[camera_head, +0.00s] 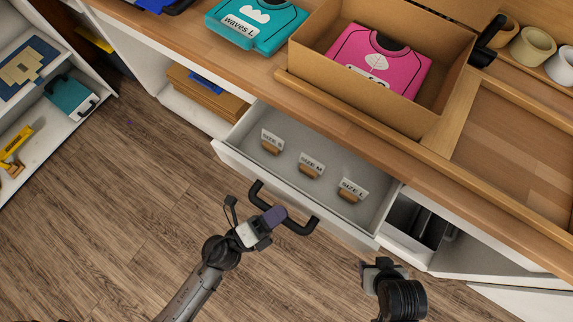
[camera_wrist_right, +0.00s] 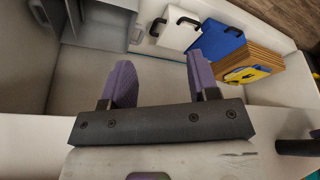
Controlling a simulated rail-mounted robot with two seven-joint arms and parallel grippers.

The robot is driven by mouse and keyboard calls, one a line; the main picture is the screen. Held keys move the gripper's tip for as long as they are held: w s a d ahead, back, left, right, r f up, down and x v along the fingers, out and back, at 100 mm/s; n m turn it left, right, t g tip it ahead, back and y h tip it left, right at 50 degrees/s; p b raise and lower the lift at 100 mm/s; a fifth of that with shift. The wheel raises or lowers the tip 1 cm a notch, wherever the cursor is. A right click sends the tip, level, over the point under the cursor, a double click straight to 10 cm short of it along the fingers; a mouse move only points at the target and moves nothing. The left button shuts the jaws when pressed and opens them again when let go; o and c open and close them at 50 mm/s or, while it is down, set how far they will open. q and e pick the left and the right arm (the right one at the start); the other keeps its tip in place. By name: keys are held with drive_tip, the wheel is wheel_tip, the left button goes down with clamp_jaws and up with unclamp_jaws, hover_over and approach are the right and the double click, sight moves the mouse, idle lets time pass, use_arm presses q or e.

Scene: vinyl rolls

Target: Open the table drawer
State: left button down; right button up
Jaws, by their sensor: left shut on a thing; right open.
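The table drawer (camera_head: 240,151) is white and stands pulled out from under the wooden tabletop. Inside it are three small labelled stands, marked SIZE S (camera_head: 271,142), SIZE M (camera_head: 311,165) and SIZE L (camera_head: 352,190). Its black bar handle (camera_head: 300,228) is on the front face. My left gripper (camera_head: 274,216) is shut on the handle near its middle. My right gripper (camera_head: 384,268) is at the lower right of the head view, apart from the drawer front. In the right wrist view its two purple fingers (camera_wrist_right: 162,85) are spread with nothing between them.
On the tabletop are a cardboard box (camera_head: 440,75) holding a pink shirt (camera_head: 380,62), and a teal shirt (camera_head: 256,25). A shelf unit (camera_head: 60,125) stands at the left. An open compartment (camera_head: 415,222) is right of the drawer. The wooden floor in front is clear.

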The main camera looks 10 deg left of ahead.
use_arm(q)
drive_tip(key=shift+s+a, duration=0.25)
drive_tip(key=shift+s, duration=0.4)
use_arm(e)
drive_tip(key=shift+s+d+f, duration=0.1)
drive_tip(key=shift+d, duration=0.3)
use_arm(q)
drive_tip(key=c, duration=1)
unclamp_jaws()
use_arm(e)
drive_tip(key=shift+a, duration=0.15)
use_arm(q)
drive_tip(key=shift+b+v, duration=2.15)
drive_tip(key=shift+v, duration=4.8)
use_arm(e)
drive_tip(key=shift+f, duration=2.1)
